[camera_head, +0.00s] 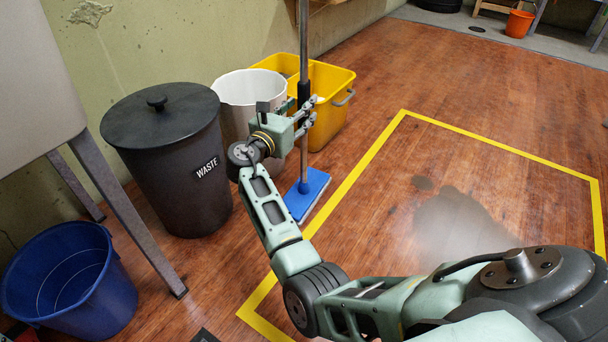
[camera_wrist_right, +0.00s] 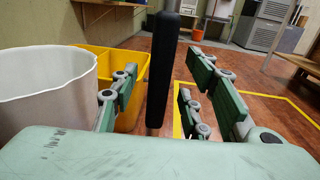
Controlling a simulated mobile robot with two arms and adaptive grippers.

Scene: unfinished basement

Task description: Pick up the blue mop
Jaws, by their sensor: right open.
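The blue mop (camera_head: 307,193) stands upright on the floor, its flat blue head down and its grey pole rising out of the top of the head view. A black grip sleeve covers part of the pole. My right gripper (camera_head: 309,108) is at the black sleeve. In the right wrist view the black sleeve (camera_wrist_right: 164,65) stands between the fingers of my open right gripper (camera_wrist_right: 160,98), with gaps on both sides. My left gripper is not in view.
A black waste bin (camera_head: 170,160), a white bucket (camera_head: 236,88) and a yellow bucket (camera_head: 335,85) stand behind the mop along the wall. A blue bucket (camera_head: 65,280) stands at the left. Yellow tape (camera_head: 365,168) marks open floor with a dark wet patch (camera_head: 455,225).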

